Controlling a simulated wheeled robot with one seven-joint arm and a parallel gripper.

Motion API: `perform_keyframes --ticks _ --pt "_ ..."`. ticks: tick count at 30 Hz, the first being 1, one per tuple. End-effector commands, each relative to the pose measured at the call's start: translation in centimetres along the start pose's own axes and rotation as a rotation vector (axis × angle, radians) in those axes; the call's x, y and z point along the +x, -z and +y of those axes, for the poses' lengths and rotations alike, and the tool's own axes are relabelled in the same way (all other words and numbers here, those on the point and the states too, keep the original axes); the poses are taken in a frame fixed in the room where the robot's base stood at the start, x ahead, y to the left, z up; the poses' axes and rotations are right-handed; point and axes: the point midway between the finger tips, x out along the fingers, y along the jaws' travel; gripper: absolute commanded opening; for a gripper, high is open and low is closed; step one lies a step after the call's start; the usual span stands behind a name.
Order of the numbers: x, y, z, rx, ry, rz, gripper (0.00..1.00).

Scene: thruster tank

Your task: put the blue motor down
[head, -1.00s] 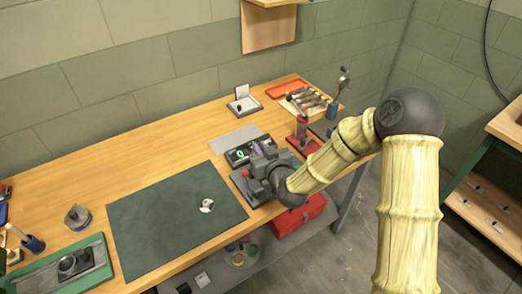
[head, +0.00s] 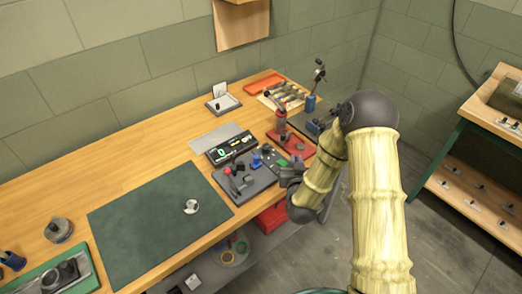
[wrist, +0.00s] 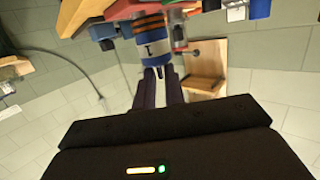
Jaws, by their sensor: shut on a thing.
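In the wrist view, the blue motor (wrist: 152,50) is a banded cylinder, blue and white with orange rings and a dark mark on its label. My gripper (wrist: 159,75) has its two dark fingers close together, with the tips at the motor, shut on it. In the head view, my gripper (head: 290,175) is at the right front edge of the wooden bench, beside a dark grey plate (head: 231,184).
A green mat (head: 150,225) with a small white part (head: 191,206) covers the bench front. A black display box (head: 230,144) and a red stand (head: 290,144) border the dark plate. A blue holder (head: 310,103) stands behind my arm.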

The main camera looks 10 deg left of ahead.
Motion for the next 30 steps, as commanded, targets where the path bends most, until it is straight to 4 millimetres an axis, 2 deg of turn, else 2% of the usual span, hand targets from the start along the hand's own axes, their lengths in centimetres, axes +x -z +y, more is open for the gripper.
perform_keyframes --ticks 1,3,6,10,14,30 --pt "-0.2 -0.9 2.6 0.009 -0.070 -0.004 0.00" --pt "-0.7 -1.8 6.2 0.029 -0.169 -0.003 0.00" --pt "-1.8 -2.5 10.7 0.056 -0.294 -0.001 0.00" --pt "-3.1 -3.0 14.5 0.080 -0.399 0.000 0.00" --pt "-3.6 -3.1 15.8 0.090 -0.436 0.001 0.00" --pt "-3.6 -3.1 15.7 0.089 -0.433 0.000 0.00"
